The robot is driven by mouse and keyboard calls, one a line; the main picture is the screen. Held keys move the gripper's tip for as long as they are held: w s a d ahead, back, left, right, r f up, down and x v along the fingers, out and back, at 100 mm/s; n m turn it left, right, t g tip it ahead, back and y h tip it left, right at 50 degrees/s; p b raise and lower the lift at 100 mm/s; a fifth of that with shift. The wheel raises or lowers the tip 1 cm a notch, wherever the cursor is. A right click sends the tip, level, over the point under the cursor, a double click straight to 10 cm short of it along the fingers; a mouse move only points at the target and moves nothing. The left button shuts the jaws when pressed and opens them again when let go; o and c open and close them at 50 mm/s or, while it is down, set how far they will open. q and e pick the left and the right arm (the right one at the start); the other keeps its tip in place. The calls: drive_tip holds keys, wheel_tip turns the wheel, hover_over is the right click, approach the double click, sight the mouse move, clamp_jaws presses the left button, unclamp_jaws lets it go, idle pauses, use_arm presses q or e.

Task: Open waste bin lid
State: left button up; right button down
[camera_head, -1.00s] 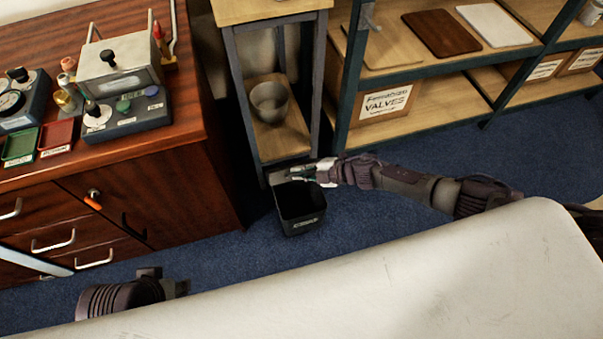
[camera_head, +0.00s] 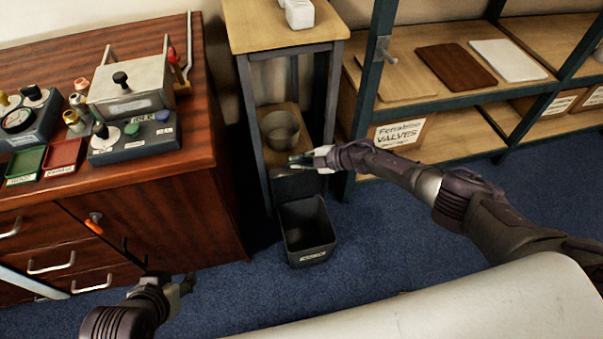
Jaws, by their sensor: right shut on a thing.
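The dark waste bin (camera_head: 307,252) stands on the blue carpet between the wooden cabinet and the shelf unit. Its top is open and its inside shows. Its dark lid (camera_head: 297,187) stands raised at the bin's back edge, against the small side table. My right gripper (camera_head: 301,160) comes in from the right and is shut at the top edge of the lid; its fingertips are small in this view. My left gripper (camera_head: 184,288) is low at the left, over the carpet in front of the cabinet, away from the bin. Its finger opening is not clear.
The wooden cabinet (camera_head: 150,215) with drawers stands left of the bin. The side table (camera_head: 290,45) behind holds a grey bowl (camera_head: 281,130) on its lower shelf. A shelf unit (camera_head: 455,100) with boxes is at the right. Carpet in front of the bin is clear.

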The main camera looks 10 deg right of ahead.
use_arm(q)
drive_tip(key=w+d+r+t+h+b, duration=0.1)
drive_tip(key=w+d+r+t, duration=0.1)
drive_tip(key=w+r+t, duration=0.3)
drive_tip(key=shift+w+d+r, duration=0.15)
drive_tip(key=shift+w+d, duration=0.2)
drive_tip(key=shift+w, duration=0.7)
use_arm(e)
drive_tip(key=shift+w+r, duration=0.1)
drive_tip(key=shift+w, duration=1.2)
drive_tip(key=c, duration=1.2)
unclamp_jaws()
drive_tip(key=shift+s, duration=0.1)
drive_tip(key=v, duration=1.1)
drive_tip(key=shift+s+d+r, duration=0.15)
drive_tip(key=shift+d+r, duration=0.1)
drive_tip(key=shift+d, duration=0.05)
